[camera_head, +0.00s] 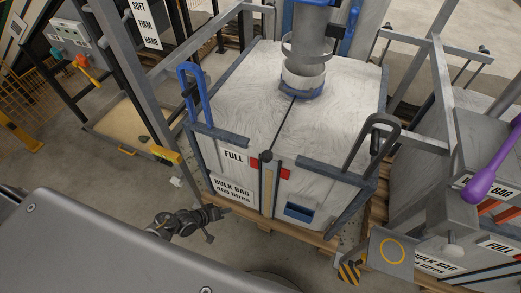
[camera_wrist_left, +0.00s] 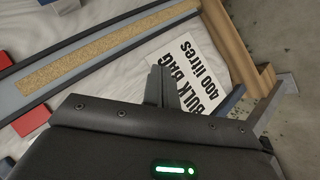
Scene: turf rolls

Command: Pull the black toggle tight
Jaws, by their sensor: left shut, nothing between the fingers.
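The black toggle (camera_head: 266,156) shows in the head view as a small dark knob at the front top edge of the white bulk bag (camera_head: 335,110). A dark cord (camera_head: 284,124) runs from it back to the bag's spout (camera_head: 303,80), which has a blue band at its base. My left gripper (camera_head: 224,211) is in front of the bag, low and left of the toggle, apart from it. Its fingers are shut and empty. In the left wrist view, the shut fingers (camera_wrist_left: 168,88) show in front of the bag's "400 litres" label (camera_wrist_left: 203,72); the toggle is not visible there. My right gripper is not in view.
A blue loop (camera_head: 190,75) and a dark loop (camera_head: 372,125) stand at the bag's corners. Grey frame posts (camera_head: 125,70) rise beside it. The bag stands on a wooden pallet (camera_head: 310,236). A purple-handled tool (camera_head: 493,165) is at the right. Floor is clear at front left.

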